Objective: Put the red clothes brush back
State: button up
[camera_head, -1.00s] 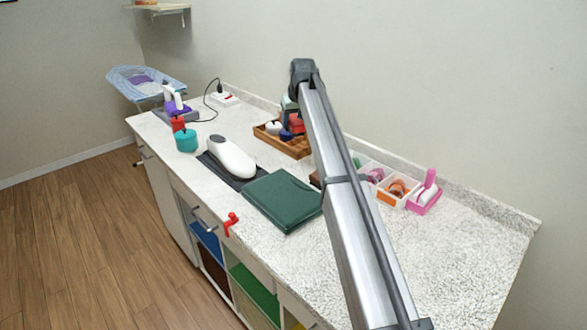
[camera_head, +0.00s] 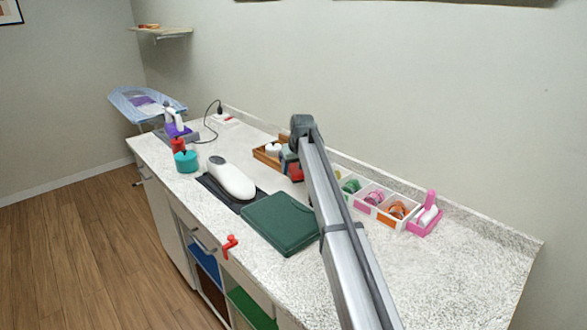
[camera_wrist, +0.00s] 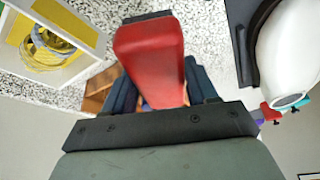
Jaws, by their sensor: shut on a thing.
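The red clothes brush (camera_wrist: 150,62) fills the middle of the wrist view, with a dark edge at its far end. My gripper (camera_wrist: 160,90) is shut on it, with dark blue fingers on both sides. In the head view the red of the brush (camera_head: 296,173) shows just left of my arm, beside the wooden tray (camera_head: 263,158). My arm covers part of the brush and most of my gripper there. I cannot tell whether the brush touches the counter.
White boxes (camera_head: 366,199) with coloured coils and a pink holder (camera_head: 425,220) stand along the wall. A dark green folded item (camera_head: 281,223) and a white appliance (camera_head: 232,178) on a dark mat lie left of my arm. The right counter is clear.

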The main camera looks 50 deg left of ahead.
jog(key=shift+f, duration=0.7)
jog(key=o, duration=1.1)
jog(key=shift+r, duration=0.1)
jog(key=shift+r, duration=0.3)
jog(key=v, duration=1.2)
jog(key=shift+r, duration=0.25)
